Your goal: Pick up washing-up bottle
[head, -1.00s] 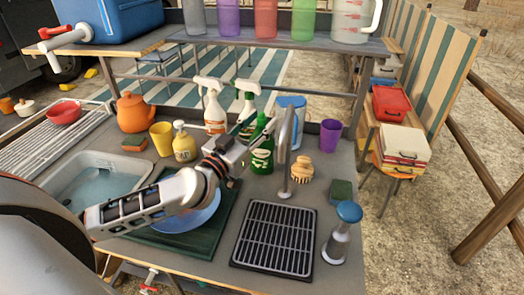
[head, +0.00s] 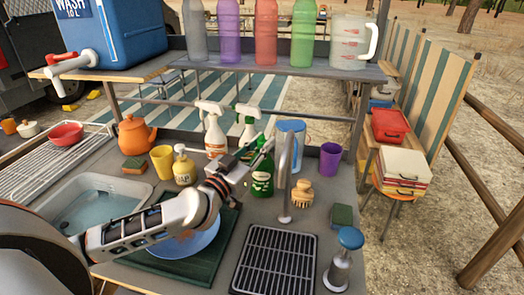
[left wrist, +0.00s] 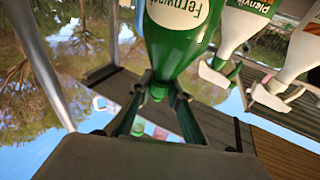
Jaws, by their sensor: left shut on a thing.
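The washing-up bottle (head: 262,181) is green with a white label and stands upright at the back of the counter, just left of the tap. In the left wrist view the bottle (left wrist: 178,45) appears upside down, its label reading "Fernwash". My left gripper (head: 262,152) reaches it from the left. The left wrist view shows its two fingers (left wrist: 163,90) shut around the narrow neck below the cap. I cannot tell whether the bottle's base touches the counter. My right gripper is not in view.
The tap (head: 287,180) stands close right of the bottle, with a blue jug (head: 296,130) behind. Spray bottles (head: 213,135) stand behind left, a soap dispenser (head: 184,168) left. A brush (head: 301,196) is near the tap. The shelf (head: 330,72) with several bottles runs above.

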